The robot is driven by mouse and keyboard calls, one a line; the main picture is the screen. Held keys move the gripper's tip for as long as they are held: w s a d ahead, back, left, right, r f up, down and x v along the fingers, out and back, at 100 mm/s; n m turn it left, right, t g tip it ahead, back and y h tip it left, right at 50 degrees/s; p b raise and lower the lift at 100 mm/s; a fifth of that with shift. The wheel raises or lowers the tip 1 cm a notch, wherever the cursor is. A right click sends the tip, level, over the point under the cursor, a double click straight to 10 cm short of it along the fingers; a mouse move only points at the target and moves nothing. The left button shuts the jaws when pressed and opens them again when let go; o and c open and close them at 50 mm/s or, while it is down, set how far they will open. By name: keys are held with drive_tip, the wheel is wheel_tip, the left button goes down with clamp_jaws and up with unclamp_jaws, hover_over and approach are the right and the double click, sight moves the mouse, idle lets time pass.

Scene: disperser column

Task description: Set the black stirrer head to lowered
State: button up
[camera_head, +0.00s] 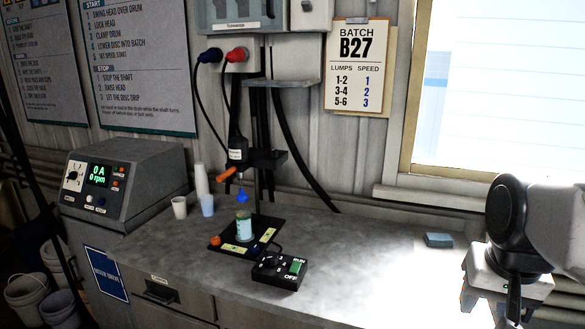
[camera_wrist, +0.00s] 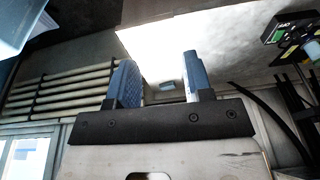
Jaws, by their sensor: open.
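The black stirrer head (camera_head: 240,158) sits on a dark upright column at the back of the bench, with an orange handle (camera_head: 227,174) at its side. A blue stirring disc (camera_head: 242,195) hangs below it, just above a pale green jar (camera_head: 244,228). The jar stands on a black base plate (camera_head: 228,248). My gripper (camera_wrist: 160,78) is open and empty, its two blue fingers apart. My arm is at the far right of the head view, well away from the stirrer. The stirrer head itself is not clear in the wrist view.
A control box (camera_head: 279,270) stands in front of the base; it also shows in the wrist view (camera_wrist: 284,27). Cups (camera_head: 180,206) and a grey meter unit (camera_head: 125,180) are to the left. A small blue-grey block (camera_head: 438,240) lies right. The bench between is clear.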

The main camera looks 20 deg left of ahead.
drive_tip(key=w+a+r, duration=0.4)
drive_tip(key=w+a, duration=0.1)
drive_tip(key=w, duration=0.2)
drive_tip(key=w+a+r, duration=0.3)
drive_tip(key=w+a, duration=0.3)
drive_tip(key=w, duration=0.1)
drive_tip(key=g+y, duration=0.2)
approach(226, 172)
drive_tip(key=f, duration=0.1)
drive_tip(key=shift+w+a+f, duration=0.2)
drive_tip(key=shift+w+a, duration=0.05)
drive_tip(key=shift+a, duration=0.05)
drive_tip(key=shift+f, duration=0.15)
drive_tip(key=shift+x, duration=3.75)
drive_tip(key=shift+s, duration=0.1)
drive_tip(key=shift+d, duration=0.1)
clamp_jaws()
